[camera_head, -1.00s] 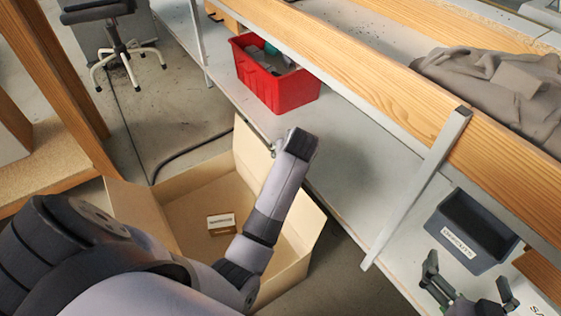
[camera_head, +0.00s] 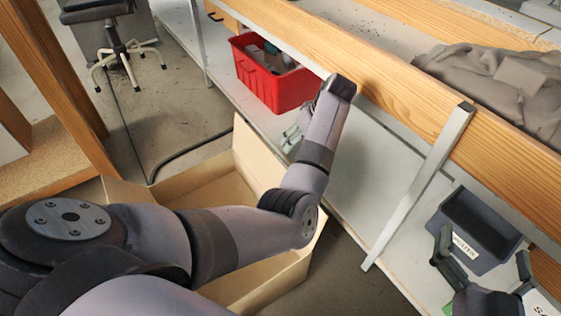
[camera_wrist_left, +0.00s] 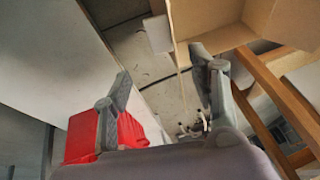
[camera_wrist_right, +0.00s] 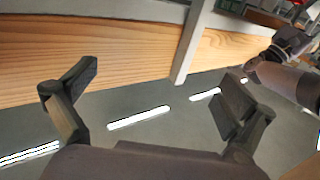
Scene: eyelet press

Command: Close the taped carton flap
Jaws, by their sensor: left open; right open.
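The open cardboard carton (camera_head: 212,189) stands on the floor, its middle and near side hidden by my left arm. One flap (camera_head: 256,156) stands up at its far side. The carton (camera_wrist_left: 222,38) also shows at the top of the left wrist view, with a pale flap (camera_wrist_left: 158,33) sticking out. I cannot make out tape. My left gripper (camera_head: 292,136) is beyond the far flap, beside the bench's lower shelf, partly hidden by its own wrist. The left wrist view shows its fingers (camera_wrist_left: 163,76) apart and empty. My right gripper (camera_head: 482,258) is open and empty before a dark bin.
A red bin (camera_head: 275,88) with items in it sits on the lower shelf (camera_head: 365,170), close to my left gripper. The dark labelled bin (camera_head: 474,232) is at right. A bench leg (camera_head: 415,190) stands between the arms. A stool (camera_head: 122,50) is at the back.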

